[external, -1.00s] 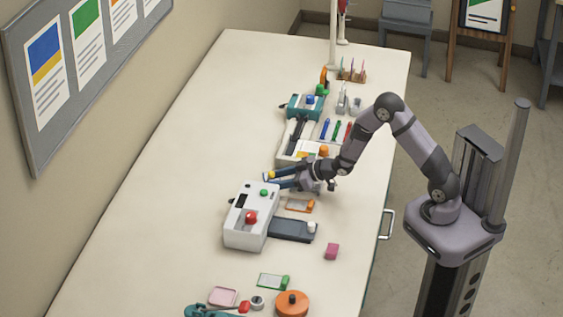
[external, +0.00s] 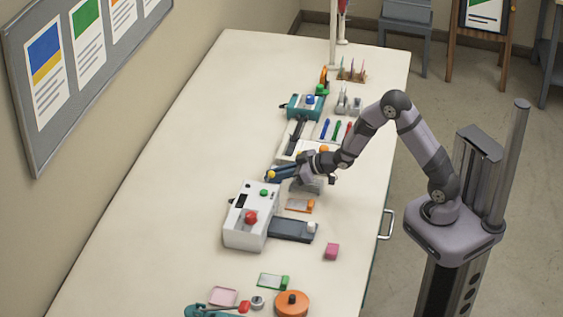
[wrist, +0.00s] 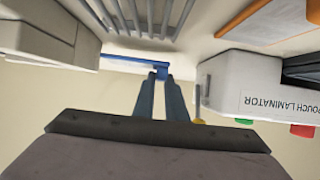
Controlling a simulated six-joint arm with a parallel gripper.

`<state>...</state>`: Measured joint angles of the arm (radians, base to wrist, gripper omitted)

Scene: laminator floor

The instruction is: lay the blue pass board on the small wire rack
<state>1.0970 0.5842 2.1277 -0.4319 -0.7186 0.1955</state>
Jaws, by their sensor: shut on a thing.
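My gripper (wrist: 160,76) is shut on the blue pass board (wrist: 122,60), which shows almost edge-on as a thin blue strip in the wrist view. The small wire rack (wrist: 145,14), with parallel grey bars, shows beyond the board at the top of that view; the board is not seen lying on it. In the external view my gripper (external: 277,173) is just behind the white laminator. The rack (external: 312,186) is partly hidden beneath my wrist there, and I cannot make out the board clearly.
The white pouch laminator (wrist: 225,85) stands close to the right of the fingers in the wrist view. A pale machine (wrist: 45,35) is at left. An orange-edged card (external: 299,205) lies beside the laminator. Clear tabletop lies towards the wall.

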